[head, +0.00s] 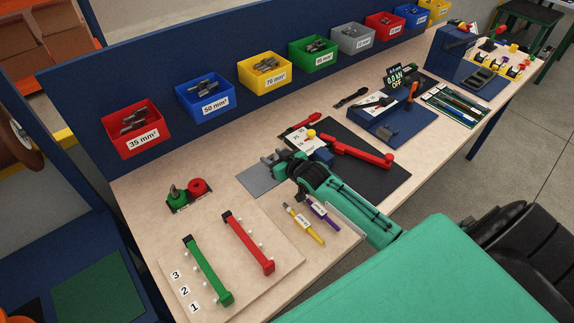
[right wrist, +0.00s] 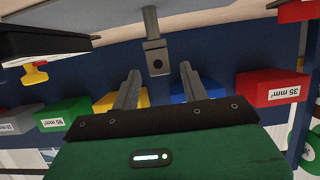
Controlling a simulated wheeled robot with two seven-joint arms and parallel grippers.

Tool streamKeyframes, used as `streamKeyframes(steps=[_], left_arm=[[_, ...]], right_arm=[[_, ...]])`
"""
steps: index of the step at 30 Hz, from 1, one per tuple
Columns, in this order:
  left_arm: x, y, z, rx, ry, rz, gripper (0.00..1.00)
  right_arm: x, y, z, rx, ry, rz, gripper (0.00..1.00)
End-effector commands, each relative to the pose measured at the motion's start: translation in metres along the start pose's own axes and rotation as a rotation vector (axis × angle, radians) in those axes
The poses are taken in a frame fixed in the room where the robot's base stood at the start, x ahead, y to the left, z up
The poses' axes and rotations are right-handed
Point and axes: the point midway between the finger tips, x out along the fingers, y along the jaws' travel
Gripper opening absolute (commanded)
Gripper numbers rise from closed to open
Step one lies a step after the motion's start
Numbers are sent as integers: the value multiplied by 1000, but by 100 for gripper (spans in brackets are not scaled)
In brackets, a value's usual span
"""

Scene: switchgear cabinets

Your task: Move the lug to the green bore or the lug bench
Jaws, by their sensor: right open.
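A grey metal lug (right wrist: 157,60) with a hole in its flat end shows in the right wrist view, between and just beyond the fingertips. My right gripper (right wrist: 160,72) is open, with a gap visible on both sides of the lug. In the head view the right gripper (head: 276,160) is low over a grey plate (head: 259,180) on the bench. The lug is hard to make out there. A green round piece (head: 177,197), with a grey part standing in it, sits beside a red one (head: 198,186) on a dark base. My left gripper is not in view.
Colored bins (head: 131,138) of lugs line the blue back panel. A dark mat (head: 370,178) with a red-handled tool (head: 355,152) lies right of the gripper. Green (head: 208,270) and red (head: 249,243) bars and two markers (head: 304,224) lie in front. Bare wood separates plate and bins.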

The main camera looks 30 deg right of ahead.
Motion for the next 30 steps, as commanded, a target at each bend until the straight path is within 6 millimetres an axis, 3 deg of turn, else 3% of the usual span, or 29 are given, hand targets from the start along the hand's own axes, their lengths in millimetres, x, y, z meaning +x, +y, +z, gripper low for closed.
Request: streamKeyframes(steps=[9,15,30], left_arm=[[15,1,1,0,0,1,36],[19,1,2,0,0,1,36],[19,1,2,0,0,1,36]], right_arm=[[-56,0,3,-1,-2,-1,45],[-77,0,2,1,-2,0,45],[-83,0,0,1,-1,0,45]])
